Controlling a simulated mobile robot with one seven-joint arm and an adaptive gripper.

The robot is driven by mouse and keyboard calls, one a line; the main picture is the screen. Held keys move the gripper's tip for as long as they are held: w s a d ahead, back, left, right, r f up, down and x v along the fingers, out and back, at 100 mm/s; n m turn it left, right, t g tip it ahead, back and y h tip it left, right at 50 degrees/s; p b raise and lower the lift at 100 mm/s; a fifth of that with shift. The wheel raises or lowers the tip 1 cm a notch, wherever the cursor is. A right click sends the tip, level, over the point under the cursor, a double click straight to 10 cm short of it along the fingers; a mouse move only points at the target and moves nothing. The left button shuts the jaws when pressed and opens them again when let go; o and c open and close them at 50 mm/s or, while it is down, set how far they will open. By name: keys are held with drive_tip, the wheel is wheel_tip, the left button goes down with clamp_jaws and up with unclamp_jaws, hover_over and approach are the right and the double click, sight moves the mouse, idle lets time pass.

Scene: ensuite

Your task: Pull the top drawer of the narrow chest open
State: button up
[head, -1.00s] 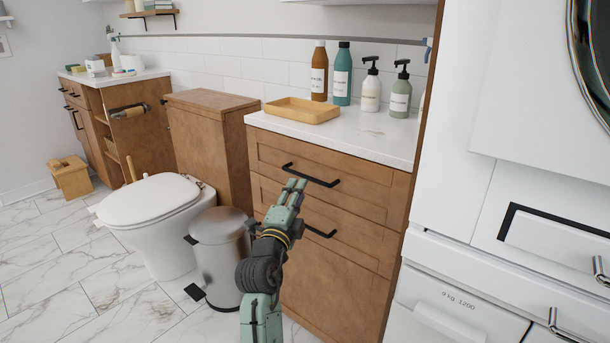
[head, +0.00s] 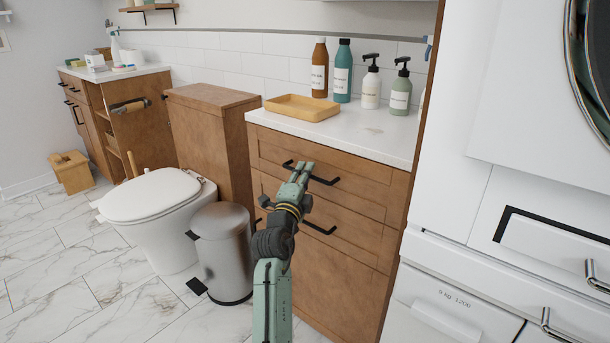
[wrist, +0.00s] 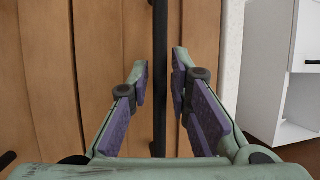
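The narrow chest (head: 345,242) is brown wood with a white top, near the middle of the head view. Its top drawer (head: 362,187) is shut and has a black bar handle (head: 322,181). My gripper (head: 300,168) is at this handle, partly covering its left part. In the wrist view my gripper (wrist: 160,72) is open, with one finger on each side of the black handle bar (wrist: 160,35). The bar lies in the gap between the fingers, with space on both sides. I cannot tell how deep it sits between them.
A second drawer handle (head: 319,228) is just below. A metal bin (head: 222,255) and a toilet (head: 150,205) stand left of the chest. White appliances (head: 450,240) stand at right. A wooden tray (head: 302,108) and several bottles (head: 342,75) are on the chest top.

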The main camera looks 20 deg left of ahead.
clamp_jaws()
drive_tip(key=shift+s, duration=0.1)
idle(0.5)
drive_tip(key=s+a+b, duration=0.4)
drive_tip(key=s+b, duration=0.4)
drive_tip(key=s, duration=0.4)
drive_tip(key=s+a+b, duration=0.4)
drive_tip(key=s+b, duration=0.4)
drive_tip(key=s, duration=0.4)
drive_tip(key=shift+a, duration=0.35)
drive_tip(key=shift+o, duration=1.8)
unclamp_jaws()
